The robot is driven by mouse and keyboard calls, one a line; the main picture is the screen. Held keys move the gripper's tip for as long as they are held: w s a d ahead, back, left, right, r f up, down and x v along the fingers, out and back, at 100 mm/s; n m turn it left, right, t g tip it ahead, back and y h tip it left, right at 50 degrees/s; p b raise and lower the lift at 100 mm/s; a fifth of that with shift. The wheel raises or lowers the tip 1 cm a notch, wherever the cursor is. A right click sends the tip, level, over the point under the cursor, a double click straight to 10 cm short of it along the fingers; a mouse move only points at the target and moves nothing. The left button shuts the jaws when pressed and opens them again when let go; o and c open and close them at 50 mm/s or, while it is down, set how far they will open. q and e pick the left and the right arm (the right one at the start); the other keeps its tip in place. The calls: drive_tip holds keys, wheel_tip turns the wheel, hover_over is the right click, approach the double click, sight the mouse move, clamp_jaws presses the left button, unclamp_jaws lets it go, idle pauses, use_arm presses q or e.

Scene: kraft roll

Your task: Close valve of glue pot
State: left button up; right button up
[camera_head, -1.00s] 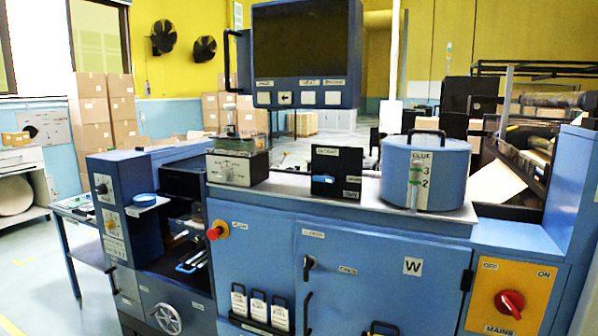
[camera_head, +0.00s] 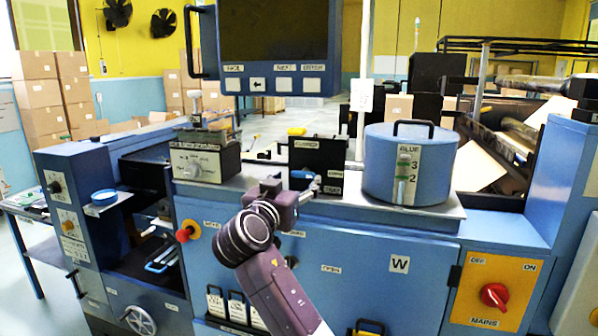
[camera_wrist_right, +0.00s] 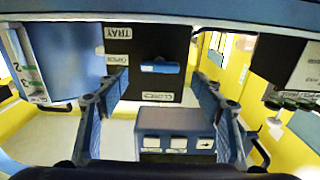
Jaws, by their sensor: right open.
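The glue pot (camera_head: 408,172) is a blue drum with a black lid handle and a level gauge, on the machine top. Left of it stands a black valve panel (camera_head: 304,156) labelled CLOSED on top and OPEN at its right side. In the wrist view, which is upside down, the panel (camera_wrist_right: 130,40) carries a blue handle (camera_wrist_right: 160,68), lying horizontal, level with the OPEN label. My right gripper (camera_head: 314,184) is in front of the panel. In the wrist view its open fingers (camera_wrist_right: 160,82) lie either side of the handle, apparently not touching it. My left gripper is out of view.
A screen (camera_head: 275,40) hangs above the panel. The red mains switch (camera_head: 495,295) is at lower right. Boxes (camera_head: 45,105) are stacked at back left.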

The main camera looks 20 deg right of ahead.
sight(302, 175)
drive_tip(key=p+x, duration=0.1)
drive_tip(key=x, duration=0.2)
drive_tip(key=shift+w+d+r, duration=0.1)
drive_tip(key=shift+w+d, duration=0.1)
drive_tip(key=shift+d, duration=0.05)
drive_tip(key=shift+w+d, duration=0.1)
drive_tip(key=shift+w, duration=0.25)
drive_tip(key=shift+c, duration=0.4)
drive_tip(key=c, duration=1.1)
